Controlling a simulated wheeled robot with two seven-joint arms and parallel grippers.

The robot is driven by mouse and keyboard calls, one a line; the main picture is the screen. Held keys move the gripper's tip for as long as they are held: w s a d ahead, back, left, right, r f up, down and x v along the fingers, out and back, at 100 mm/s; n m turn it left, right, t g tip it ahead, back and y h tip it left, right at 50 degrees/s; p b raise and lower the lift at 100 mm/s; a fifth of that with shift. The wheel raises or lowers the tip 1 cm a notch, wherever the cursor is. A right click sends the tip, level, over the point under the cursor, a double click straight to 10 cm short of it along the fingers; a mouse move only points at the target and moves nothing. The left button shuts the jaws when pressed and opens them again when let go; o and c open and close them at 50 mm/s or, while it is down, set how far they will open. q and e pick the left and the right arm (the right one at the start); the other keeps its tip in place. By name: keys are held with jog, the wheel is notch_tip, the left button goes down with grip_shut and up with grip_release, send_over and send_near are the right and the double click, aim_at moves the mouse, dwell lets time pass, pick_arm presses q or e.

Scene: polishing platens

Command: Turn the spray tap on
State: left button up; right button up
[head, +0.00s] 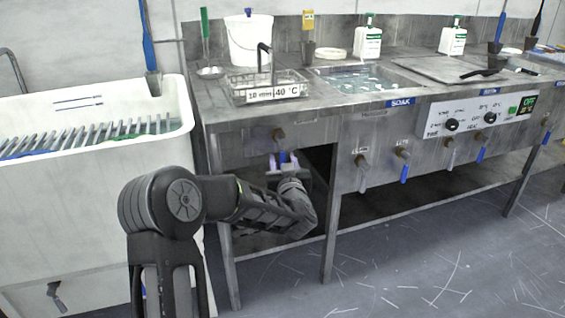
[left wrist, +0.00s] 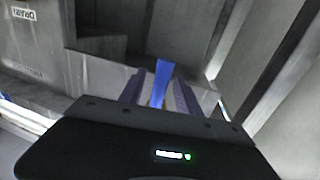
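A tap with a brass-coloured body (head: 278,134) sits on the front of the steel bench, below the tray at its left end. Its blue lever (head: 283,157) hangs down; I cannot read a label that names it as the spray tap. My left gripper (head: 284,165) is at this lever. In the left wrist view, the blue lever (left wrist: 162,80) stands between the two fingers of my left gripper (left wrist: 164,88). The fingers are apart, with a gap visible on each side of the lever. My right gripper is not in view.
More taps hang along the bench front, including a grey-handled one (head: 362,170) and a blue-handled one (head: 404,172). A control panel (head: 475,115) is further right. A white tub (head: 90,200) stands close on the left. A bench leg (head: 331,238) stands right of my forearm.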

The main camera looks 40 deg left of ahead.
pick_arm(q)
jog(key=shift+c, duration=0.4)
grip_shut()
dwell(0.9)
